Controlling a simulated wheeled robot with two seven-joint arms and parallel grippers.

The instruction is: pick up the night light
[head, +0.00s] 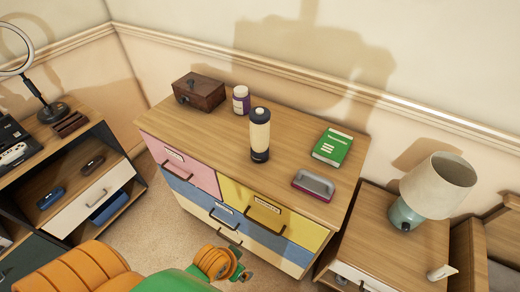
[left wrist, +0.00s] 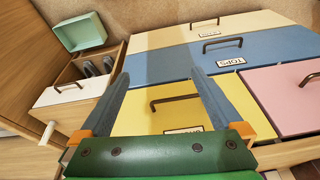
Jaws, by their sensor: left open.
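A cream cylinder with a black cap and base (head: 260,136) stands upright on the wooden dresser top (head: 220,135). A table lamp with a cream shade and teal base (head: 437,187) stands on the nightstand at the right. My right gripper is not in view.
A brown box (head: 199,92), purple jar (head: 241,100), green book (head: 332,147) and pink-edged grey object (head: 313,185) share the dresser top. An open white-fronted drawer (left wrist: 72,90) holds dark items. The dresser's front left is clear.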

